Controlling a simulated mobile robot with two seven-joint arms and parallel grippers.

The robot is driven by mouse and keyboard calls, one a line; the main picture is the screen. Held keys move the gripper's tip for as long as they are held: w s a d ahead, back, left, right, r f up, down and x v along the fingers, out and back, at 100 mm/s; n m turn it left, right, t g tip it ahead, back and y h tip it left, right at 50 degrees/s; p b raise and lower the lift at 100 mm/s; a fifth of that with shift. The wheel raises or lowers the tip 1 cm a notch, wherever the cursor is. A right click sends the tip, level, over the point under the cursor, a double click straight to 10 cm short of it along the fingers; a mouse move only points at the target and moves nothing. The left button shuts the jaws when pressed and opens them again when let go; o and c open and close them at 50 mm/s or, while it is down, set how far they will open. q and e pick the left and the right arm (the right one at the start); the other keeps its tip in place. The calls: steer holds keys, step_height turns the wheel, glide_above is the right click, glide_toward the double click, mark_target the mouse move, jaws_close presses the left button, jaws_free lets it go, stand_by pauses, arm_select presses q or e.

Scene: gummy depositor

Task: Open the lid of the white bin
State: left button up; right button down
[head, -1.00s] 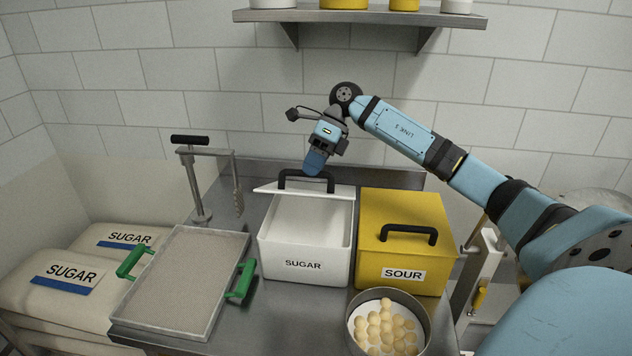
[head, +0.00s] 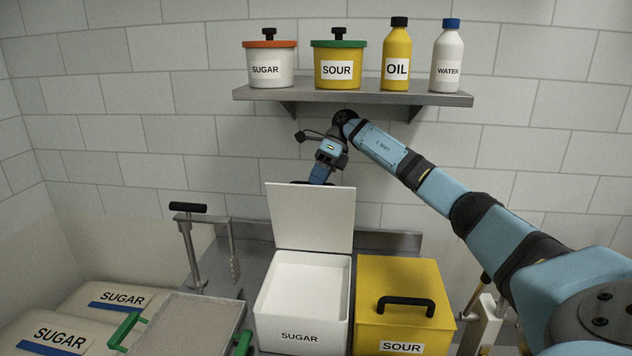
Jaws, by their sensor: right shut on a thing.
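The white bin (head: 301,339) labelled SUGAR stands on the steel counter, and its empty-looking white inside shows. Its lid (head: 312,217) stands close to upright at the bin's back edge, with the underside facing me. My right gripper (head: 318,178) is behind the lid's top edge, shut on the lid's dark handle, which is mostly hidden behind the lid. The fingertips are hidden too. My left gripper is not in view.
The yellow SOUR bin (head: 385,319) with a black handle stands right beside the white bin. A tray (head: 190,322) with green handles and a metal press stand (head: 190,250) are on the left. A shelf (head: 350,95) with jars and bottles hangs above my gripper.

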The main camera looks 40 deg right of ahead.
steer(key=shift+w+d+f+g+y, duration=0.4)
steer(key=shift+w+d+f, duration=0.2)
steer(key=shift+d+f, duration=0.25)
steer(key=c, duration=1.3)
jaws_free()
steer(key=shift+c, duration=0.2)
steer(key=shift+o, duration=1.3)
steer(key=shift+w+d+f, duration=0.2)
steer(key=v, duration=0.7)
steer(key=shift+d+r, duration=0.3)
steer(key=shift+r, duration=0.05)
steer(key=shift+w, duration=0.15)
